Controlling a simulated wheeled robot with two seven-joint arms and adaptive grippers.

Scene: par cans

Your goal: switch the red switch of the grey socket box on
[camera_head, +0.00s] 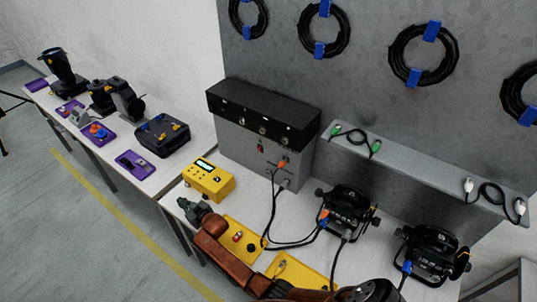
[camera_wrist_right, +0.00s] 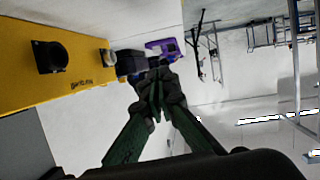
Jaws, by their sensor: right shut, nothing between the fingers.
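The grey socket box (camera_head: 238,150) stands against the wall panel, with a black upper part on it. Its small red switch (camera_head: 260,149) is on the front face, left of an orange plug (camera_head: 282,163); I cannot tell its position. My right gripper (camera_head: 182,203) is shut and empty, low in front of the yellow device and well to the left of and below the red switch. In the right wrist view its green fingers (camera_wrist_right: 157,88) are together. The grey box is not clearly seen there. My left gripper is not in view.
A yellow device with a display (camera_head: 208,180) stands between gripper and grey box. Yellow plates (camera_head: 240,236) lie under my right arm. Black cables run from the box to a black par can (camera_head: 345,210); another par can (camera_head: 432,255) stands right. A second table carries purple items (camera_head: 135,164).

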